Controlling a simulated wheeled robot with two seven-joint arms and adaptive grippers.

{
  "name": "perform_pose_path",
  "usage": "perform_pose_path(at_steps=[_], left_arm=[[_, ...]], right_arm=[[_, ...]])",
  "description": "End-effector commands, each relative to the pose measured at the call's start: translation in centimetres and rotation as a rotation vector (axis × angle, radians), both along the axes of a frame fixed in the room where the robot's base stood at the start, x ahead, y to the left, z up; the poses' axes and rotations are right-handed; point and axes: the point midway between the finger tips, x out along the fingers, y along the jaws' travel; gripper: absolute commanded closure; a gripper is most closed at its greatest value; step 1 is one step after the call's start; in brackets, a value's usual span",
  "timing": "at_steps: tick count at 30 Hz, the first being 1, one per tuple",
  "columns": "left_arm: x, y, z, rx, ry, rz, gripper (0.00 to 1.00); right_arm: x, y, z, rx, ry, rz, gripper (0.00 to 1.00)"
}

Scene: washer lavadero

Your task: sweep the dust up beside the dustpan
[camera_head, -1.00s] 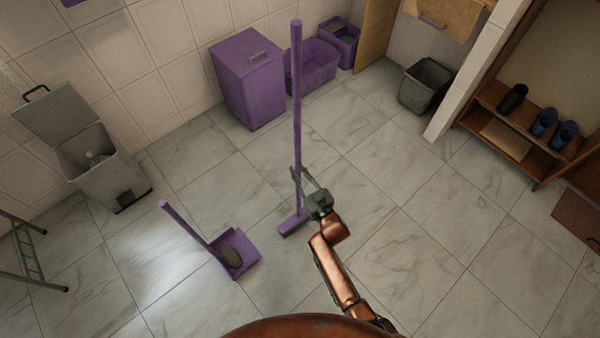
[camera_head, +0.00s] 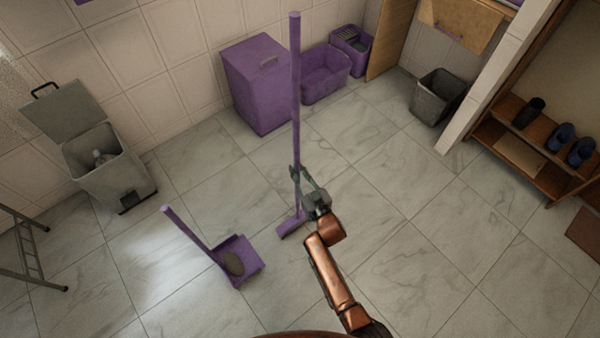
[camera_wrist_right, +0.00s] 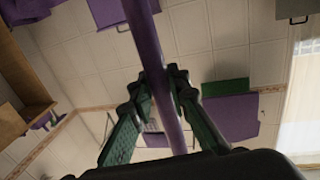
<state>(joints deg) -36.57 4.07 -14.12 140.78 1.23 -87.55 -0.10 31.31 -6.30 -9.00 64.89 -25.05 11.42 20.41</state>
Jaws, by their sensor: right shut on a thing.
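The purple broom stands upright, its long handle (camera_head: 295,90) rising high and its head (camera_head: 291,228) down at the floor. My right gripper (camera_head: 298,174) is shut on the lower part of the handle. In the right wrist view the gripper's green fingers (camera_wrist_right: 165,78) flank the purple handle (camera_wrist_right: 168,95). The purple dustpan (camera_head: 252,262) lies on the floor left of the broom head, its handle leaning up to the left. A dark oval patch (camera_head: 233,263), probably the dust, shows at the pan; I cannot tell whether it lies in it. A short floor gap separates broom head and pan. My left gripper is out of view.
A grey pedal bin (camera_head: 108,165) with raised lid stands at the left wall, a metal ladder (camera_head: 30,250) below it. A purple cabinet (camera_head: 265,85) and purple baskets (camera_head: 325,75) line the back wall. A dark bin (camera_head: 437,95) and shoe shelf (camera_head: 540,140) are right. Mid floor is clear.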

Motion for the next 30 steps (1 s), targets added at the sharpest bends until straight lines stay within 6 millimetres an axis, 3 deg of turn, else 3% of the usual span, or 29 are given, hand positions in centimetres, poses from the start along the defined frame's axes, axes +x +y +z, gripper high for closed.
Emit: perform_pose_path(at_steps=[9,19,30], left_arm=[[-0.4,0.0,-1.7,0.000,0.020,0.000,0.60],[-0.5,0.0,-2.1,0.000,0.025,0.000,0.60],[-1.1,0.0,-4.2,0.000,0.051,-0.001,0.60]], right_arm=[[2.2,1.6,-0.1,0.001,-0.003,0.001,1.00],[2.8,2.0,0.0,0.001,-0.003,0.001,1.00],[5.4,3.9,-0.3,0.002,-0.001,0.001,1.00]])
